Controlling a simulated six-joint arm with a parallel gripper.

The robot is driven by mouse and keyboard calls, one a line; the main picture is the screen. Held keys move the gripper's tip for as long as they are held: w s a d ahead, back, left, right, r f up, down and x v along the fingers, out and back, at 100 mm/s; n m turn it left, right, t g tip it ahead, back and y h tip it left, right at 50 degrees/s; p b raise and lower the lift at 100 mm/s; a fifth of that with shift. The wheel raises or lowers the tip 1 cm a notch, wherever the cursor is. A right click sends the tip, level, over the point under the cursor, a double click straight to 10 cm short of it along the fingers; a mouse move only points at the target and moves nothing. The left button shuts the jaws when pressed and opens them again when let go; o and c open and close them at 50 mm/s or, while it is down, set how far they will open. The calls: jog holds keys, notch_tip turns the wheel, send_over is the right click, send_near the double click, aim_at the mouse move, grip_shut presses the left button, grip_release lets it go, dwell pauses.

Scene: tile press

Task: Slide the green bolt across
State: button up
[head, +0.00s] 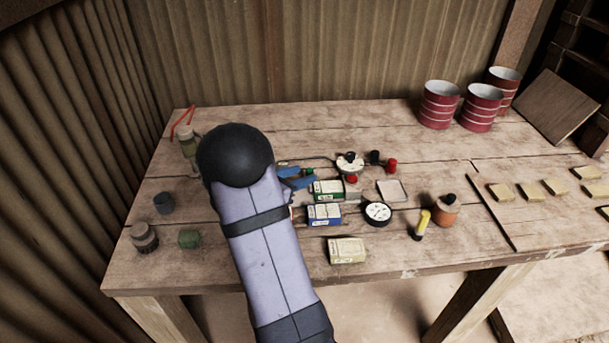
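My arm crosses the middle of the head view and hides part of the bench. The blue fingers of my gripper (302,177) show just past the arm's right side, low over the bench. A small green piece (308,171) shows right at the fingertips; it may be the green bolt, but it is too small to be sure. I cannot tell whether the fingers touch it or whether they are open or shut. A green-and-white box (328,190) lies just right of and below the fingers.
The wooden bench (400,152) also holds a blue-and-white box (324,215), a cream box (347,251), a round dial (377,213), a white device with a red knob (350,163), an orange bottle (446,210) and a green block (189,238). Red cans (439,105) stand at the back right.

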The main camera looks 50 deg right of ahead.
jog(key=shift+b+v, duration=0.3)
jog(key=shift+v, duration=2)
jog(key=shift+s, duration=0.1)
jog(key=s+a+m+g+y+p, duration=0.1)
jog(key=s+a+m+y, duration=0.1)
jog(key=s+a+m, duration=0.2)
jog(key=shift+s+a+f+m+p, duration=0.1)
jog(key=shift+s+a+m+p, duration=0.2)
jog(key=shift+s+a+p, duration=0.15)
jog(key=s+a+m+y, duration=0.1)
jog(key=a, duration=0.2)
jog(key=s+a+f+m+y+p, duration=0.1)
jog(key=a+m, duration=0.1)
jog(key=a, duration=0.1)
jog(key=s+a+m+y, duration=0.1)
jog(key=s+a+y, duration=0.1)
jog(key=a, duration=0.1)
jog(key=shift+a+f+m+g+p, duration=0.25)
jog(key=shift+a+m+g+p, duration=0.05)
jog(key=shift+m+g, duration=0.1)
jog(key=s+a+m+t+y+p, duration=0.3)
jog(key=a+m+y, duration=0.5)
jog(key=a, duration=1.2)
notch_tip(320, 180, down, 7)
jog(key=g+b, duration=0.1)
jog(key=b, duration=0.6)
jog(key=shift+s+r+m+h, duration=0.15)
jog(key=shift+s+m+h, duration=0.15)
